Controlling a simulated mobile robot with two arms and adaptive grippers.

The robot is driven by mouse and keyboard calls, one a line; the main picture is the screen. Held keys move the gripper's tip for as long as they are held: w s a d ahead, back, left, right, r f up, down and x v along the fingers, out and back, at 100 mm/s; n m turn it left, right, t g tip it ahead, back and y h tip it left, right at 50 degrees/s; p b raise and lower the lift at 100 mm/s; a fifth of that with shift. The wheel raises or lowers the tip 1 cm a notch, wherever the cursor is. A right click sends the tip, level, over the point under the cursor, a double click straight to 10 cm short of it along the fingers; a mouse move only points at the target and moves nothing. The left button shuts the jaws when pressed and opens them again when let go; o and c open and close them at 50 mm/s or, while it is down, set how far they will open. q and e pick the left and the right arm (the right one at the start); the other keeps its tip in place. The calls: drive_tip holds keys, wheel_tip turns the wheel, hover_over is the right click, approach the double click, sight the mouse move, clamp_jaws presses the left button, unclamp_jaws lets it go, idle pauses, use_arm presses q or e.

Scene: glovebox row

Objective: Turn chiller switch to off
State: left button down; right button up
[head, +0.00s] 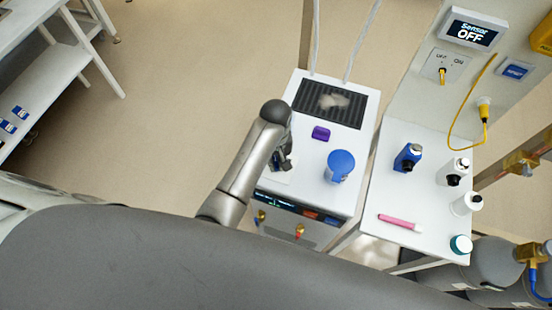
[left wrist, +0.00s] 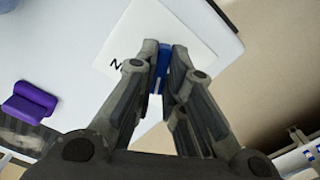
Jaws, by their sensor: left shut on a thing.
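The chiller (head: 335,190) is a white box with a dark top grille and a small lit display (head: 275,203) on its near front edge. On its top left lies a white switch plate (head: 279,178); in the left wrist view the plate (left wrist: 189,33) shows a black letter N, the rest of the label hidden. A blue switch lever (left wrist: 158,82) stands between my left fingertips. My left gripper (head: 284,161) is shut on this lever, and it also shows in the left wrist view (left wrist: 160,70). The lever is mostly hidden in the head view. My right gripper is not in view.
On the chiller top are a purple block (head: 321,133) and a blue-lidded container (head: 340,166). A white side table (head: 400,185) holds several bottles and a pink marker (head: 399,222). A wall panel reads Sensor OFF (head: 470,33), above a switch plate with a yellow cable.

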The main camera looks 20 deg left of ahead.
use_arm(q)
drive_tip(key=shift+n, duration=0.3)
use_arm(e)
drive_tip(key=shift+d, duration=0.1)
use_arm(q)
drive_tip(key=c, duration=1.5)
unclamp_jaws()
